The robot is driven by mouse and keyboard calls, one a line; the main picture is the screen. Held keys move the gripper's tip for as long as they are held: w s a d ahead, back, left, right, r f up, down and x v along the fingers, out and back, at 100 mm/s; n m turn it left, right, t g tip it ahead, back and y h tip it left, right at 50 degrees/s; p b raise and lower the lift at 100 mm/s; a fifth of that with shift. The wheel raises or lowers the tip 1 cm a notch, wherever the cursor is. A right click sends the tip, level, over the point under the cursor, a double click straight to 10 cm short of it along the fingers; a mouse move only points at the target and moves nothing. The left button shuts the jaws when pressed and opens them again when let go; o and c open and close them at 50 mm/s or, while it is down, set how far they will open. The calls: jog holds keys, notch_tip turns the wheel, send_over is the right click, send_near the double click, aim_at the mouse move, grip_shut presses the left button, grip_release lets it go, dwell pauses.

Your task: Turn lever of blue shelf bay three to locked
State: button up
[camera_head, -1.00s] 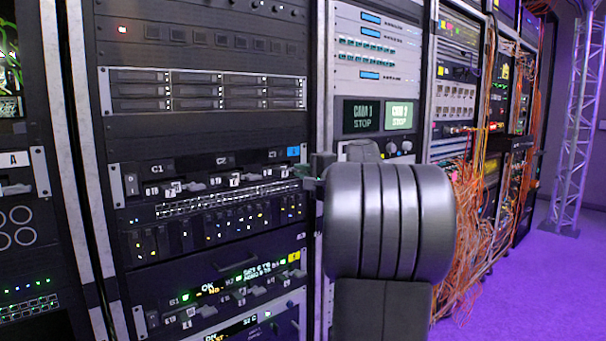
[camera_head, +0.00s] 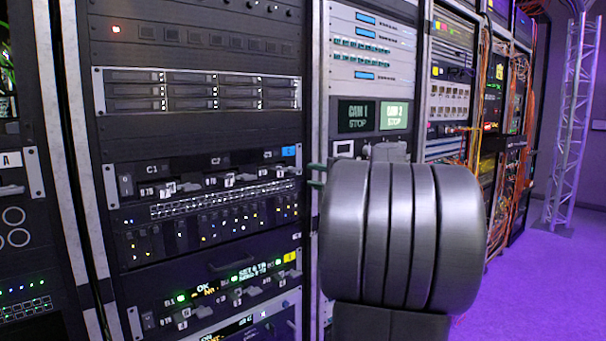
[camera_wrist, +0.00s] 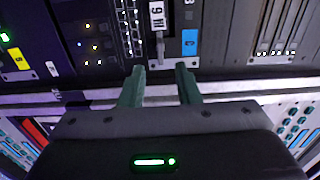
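The blue shelf is a dark rack panel with a blue tag (camera_head: 289,151) at its right end and bays marked C1, C2 and C3. The bay three lever (camera_head: 272,175) is a small grey handle near the shelf's right end. In the wrist view a grey lever (camera_wrist: 160,45) with a white label stands just beyond my fingertips, near the blue tag (camera_wrist: 190,42). My gripper (camera_wrist: 160,72) has two green fingers spread apart with nothing between them. In the head view its green fingertips (camera_head: 316,175) show right of the shelf; my arm hides the rest.
Below is a similar shelf with a yellow tag (camera_head: 290,256) and its own levers. A pale rack post (camera_head: 313,90) stands right of the blue shelf. Orange cables (camera_head: 508,130) hang farther right, and purple floor (camera_head: 530,280) is clear there.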

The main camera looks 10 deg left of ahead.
aim_at(297, 171)
jog(key=v, duration=0.6)
jog(key=shift+s+d, duration=0.2)
jog(key=shift+d, duration=0.05)
jog(key=x, duration=1.3)
jog(key=shift+w+a, duration=0.25)
jog(key=shift+a, duration=0.1)
